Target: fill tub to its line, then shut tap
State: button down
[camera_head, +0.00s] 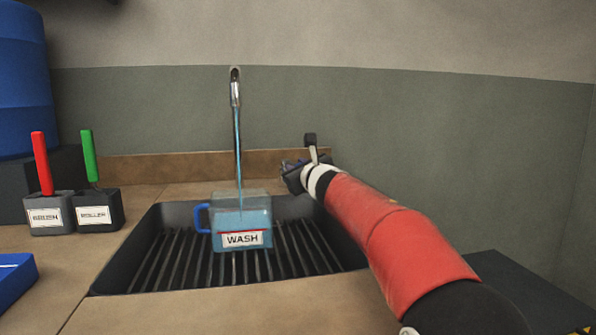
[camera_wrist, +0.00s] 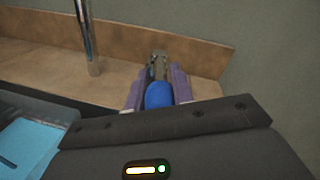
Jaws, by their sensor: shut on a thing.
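The tub (camera_head: 218,240) is clear, with a blue handle on its left and a white "WASH" label with a red line along its top edge. It stands on the slatted sink floor. A thin stream of water falls from the spout (camera_head: 235,90) into it. Bluish water shows in the tub, but its exact level against the red line is hard to tell. My gripper (camera_head: 296,172) is right of the tub by the back ledge. In the wrist view its purple fingers (camera_wrist: 157,92) are shut on the blue tap handle (camera_wrist: 158,96), in front of a metal valve body.
The dark sink (camera_head: 140,270) has a slatted floor with free room around the tub. Left of it stand a brush holder (camera_head: 50,222) and a roller holder (camera_head: 98,218). A blue tray (camera_head: 15,280) and a blue drum (camera_head: 25,80) are farther left. A wall rises behind.

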jog(key=m+h, duration=0.1)
jog(key=a+m+t+h+b, duration=0.1)
jog(key=shift+s+a+h, duration=0.2)
jog(key=shift+s+h, duration=0.05)
jog(key=shift+h, duration=0.15)
jog(key=c, duration=1.2)
grip_release()
jog(key=shift+s, duration=0.1)
jog(key=b+v, duration=0.3)
jog(key=v, duration=0.4)
jog(key=shift+s, duration=0.3)
jog(key=shift+d, duration=0.1)
